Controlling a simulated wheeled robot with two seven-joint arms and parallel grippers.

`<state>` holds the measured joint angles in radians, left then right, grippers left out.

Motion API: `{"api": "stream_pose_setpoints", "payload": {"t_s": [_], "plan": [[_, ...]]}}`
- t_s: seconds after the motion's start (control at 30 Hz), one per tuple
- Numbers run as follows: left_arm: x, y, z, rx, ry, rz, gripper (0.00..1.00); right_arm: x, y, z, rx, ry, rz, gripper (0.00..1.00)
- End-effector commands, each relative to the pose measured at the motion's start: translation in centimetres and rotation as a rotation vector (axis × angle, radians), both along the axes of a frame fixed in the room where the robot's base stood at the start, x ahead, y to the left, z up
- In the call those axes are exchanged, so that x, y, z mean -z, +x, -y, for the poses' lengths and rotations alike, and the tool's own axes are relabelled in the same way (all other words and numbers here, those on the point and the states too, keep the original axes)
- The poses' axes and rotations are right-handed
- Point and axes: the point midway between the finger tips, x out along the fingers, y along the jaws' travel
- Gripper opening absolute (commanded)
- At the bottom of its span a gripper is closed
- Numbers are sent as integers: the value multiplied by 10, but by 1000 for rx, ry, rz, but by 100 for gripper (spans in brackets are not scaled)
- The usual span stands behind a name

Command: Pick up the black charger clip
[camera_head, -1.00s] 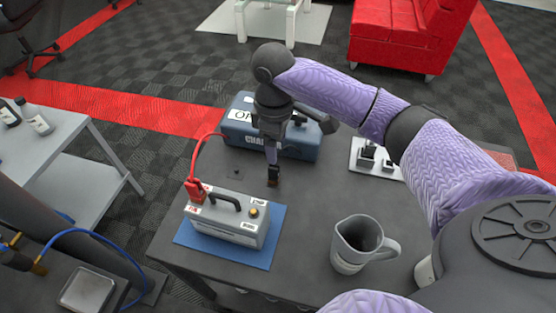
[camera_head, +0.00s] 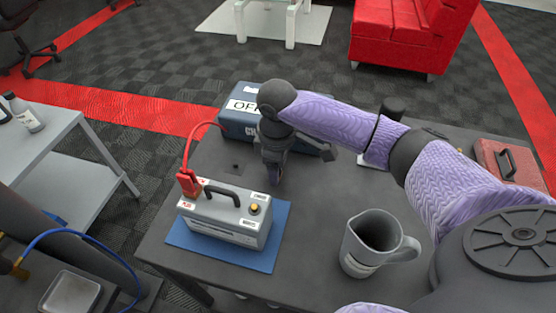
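The black charger clip cannot be made out for certain; my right gripper may hide it. My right gripper (camera_head: 276,180) points down over the table, just behind the battery (camera_head: 225,222) and in front of the blue charger box (camera_head: 238,122). I see it nearly edge-on, so its finger gap and anything between the fingers are hidden. A small dark piece (camera_head: 236,168) lies on the table left of the gripper; it is too small to identify. A red clip (camera_head: 188,183) sits on the battery's left terminal, its red cable running up to the charger. My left gripper is out of view.
The battery stands on a blue mat (camera_head: 262,258). A grey jug (camera_head: 375,243) stands at the front right of the table (camera_head: 315,205). A red case (camera_head: 508,162) lies at the far right. The table between gripper and jug is clear.

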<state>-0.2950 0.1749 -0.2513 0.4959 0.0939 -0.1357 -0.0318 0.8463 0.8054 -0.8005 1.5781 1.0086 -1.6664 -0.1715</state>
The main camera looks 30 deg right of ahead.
Motion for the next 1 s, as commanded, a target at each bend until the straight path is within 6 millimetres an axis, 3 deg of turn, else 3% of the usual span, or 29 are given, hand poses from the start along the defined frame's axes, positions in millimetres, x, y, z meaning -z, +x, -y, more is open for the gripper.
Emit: {"api": "stream_pose_setpoints", "payload": {"t_s": [0.03, 0.3, 0.63, 0.9, 1.0], "plan": [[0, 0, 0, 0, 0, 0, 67, 0, 0, 0, 1, -1, -1, 54], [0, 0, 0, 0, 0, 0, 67, -1, 0, 0, 0, 0, 1, 0], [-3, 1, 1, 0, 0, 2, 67, -6, 2, 0, -5, 1, 8, 0], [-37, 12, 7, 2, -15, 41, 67, -76, 2, 1, 4, 0, 6, 0], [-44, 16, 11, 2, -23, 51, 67, -94, 1, 1, 8, 1, 0, 0]]}}
